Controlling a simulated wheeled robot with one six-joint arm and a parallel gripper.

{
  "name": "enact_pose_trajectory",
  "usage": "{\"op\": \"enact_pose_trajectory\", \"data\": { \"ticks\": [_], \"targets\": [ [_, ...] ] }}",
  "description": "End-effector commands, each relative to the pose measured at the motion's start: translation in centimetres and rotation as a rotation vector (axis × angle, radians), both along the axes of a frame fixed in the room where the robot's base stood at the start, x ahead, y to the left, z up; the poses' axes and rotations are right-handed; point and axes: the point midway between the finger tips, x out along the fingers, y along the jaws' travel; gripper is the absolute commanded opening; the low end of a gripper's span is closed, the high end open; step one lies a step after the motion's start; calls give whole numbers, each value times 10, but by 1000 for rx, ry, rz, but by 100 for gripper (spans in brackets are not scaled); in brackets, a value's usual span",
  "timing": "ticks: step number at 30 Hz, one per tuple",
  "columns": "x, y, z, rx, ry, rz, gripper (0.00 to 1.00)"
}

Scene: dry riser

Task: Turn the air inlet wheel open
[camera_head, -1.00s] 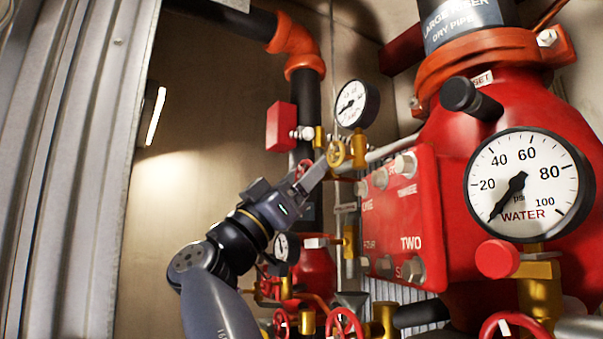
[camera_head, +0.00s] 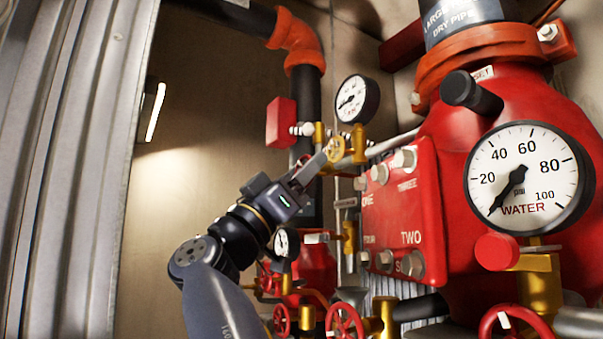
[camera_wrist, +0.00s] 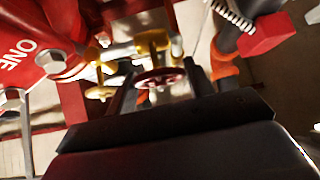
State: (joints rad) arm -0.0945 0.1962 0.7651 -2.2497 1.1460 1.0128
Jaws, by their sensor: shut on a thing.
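A small red handwheel (camera_wrist: 160,76) sits between the two fingers of my gripper (camera_wrist: 158,88) in the wrist view, and the fingers are shut on it. I take it to be the air inlet wheel; no label on it is readable. In the head view my gripper (camera_head: 312,168) reaches up and right to the small valves beside the dark pipe, and its fingers mostly hide the red wheel. A yellow handwheel (camera_head: 335,149) is just beyond the fingertips. It also shows left of the fingers in the wrist view (camera_wrist: 100,92).
A round gauge (camera_head: 357,100) and a red box (camera_head: 280,123) are close above the gripper. A red numbered panel (camera_head: 405,215) stands to the right, with the large WATER gauge (camera_head: 527,180) beyond. More red handwheels (camera_head: 344,322) are below.

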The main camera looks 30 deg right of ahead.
Motion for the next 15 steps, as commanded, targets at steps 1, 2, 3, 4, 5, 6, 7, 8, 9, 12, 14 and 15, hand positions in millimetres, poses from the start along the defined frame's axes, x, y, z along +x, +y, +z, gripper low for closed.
{"op": "enact_pose_trajectory", "data": {
  "ticks": [1,2,3,4,5,6,7,8,9,12,14,15],
  "targets": [
    [-1,0,0,-1,22,1,27],
    [-1,0,0,-2,39,2,27],
    [-2,0,0,-3,64,1,27],
    [-2,0,0,-3,84,2,27],
    [-2,0,0,-4,106,3,27],
    [-2,0,0,-5,138,3,27],
    [-2,0,1,-6,163,2,27],
    [-2,0,1,-7,190,2,27],
    [-2,0,1,-8,226,3,27],
    [-2,0,2,-13,322,3,27],
    [-2,0,3,-14,379,3,27],
    [-2,0,4,-16,417,4,27]
  ]
}}
